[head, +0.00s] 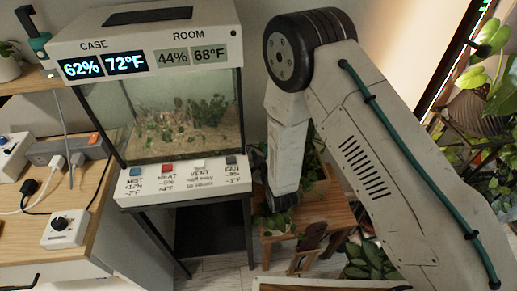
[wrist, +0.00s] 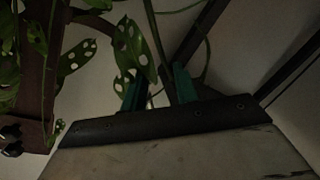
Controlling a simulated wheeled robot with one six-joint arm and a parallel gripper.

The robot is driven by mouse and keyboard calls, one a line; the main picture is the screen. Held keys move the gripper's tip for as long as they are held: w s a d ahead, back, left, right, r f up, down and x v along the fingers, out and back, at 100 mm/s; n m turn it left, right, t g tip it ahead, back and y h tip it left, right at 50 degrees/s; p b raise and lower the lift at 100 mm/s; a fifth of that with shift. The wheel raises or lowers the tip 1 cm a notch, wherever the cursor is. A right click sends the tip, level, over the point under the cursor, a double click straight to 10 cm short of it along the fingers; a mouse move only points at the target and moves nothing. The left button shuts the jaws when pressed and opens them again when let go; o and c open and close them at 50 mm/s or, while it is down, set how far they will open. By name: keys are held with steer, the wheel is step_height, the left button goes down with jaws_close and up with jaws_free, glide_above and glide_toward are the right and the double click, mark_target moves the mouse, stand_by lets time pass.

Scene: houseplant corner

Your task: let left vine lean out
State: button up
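In the wrist view, a vine with holed green leaves (wrist: 87,52) hangs beside a brown upright post (wrist: 40,75) on the left. One holed leaf (wrist: 125,84) overlaps the left finger. A thin green stem (wrist: 153,35) runs down toward the space between the fingers; I cannot tell whether it passes between them or behind. My gripper (wrist: 158,88) has its two green fingers apart, with nothing visibly clamped. In the head view, my gripper is at the wooden plant stand (head: 335,215), among leaves (head: 312,165), its fingers mostly hidden. Which vine is the left one is unclear.
A glass plant case (head: 165,120) with control buttons stands left of my arm. A wooden bench (head: 80,225) with plugs and cables is farther left. More large-leaved plants (head: 495,100) stand at right. A dark clip (wrist: 10,132) sits by the post.

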steer(key=v, duration=0.5)
steer(key=shift+s+d, duration=0.15)
steer(key=shift+s, duration=0.1)
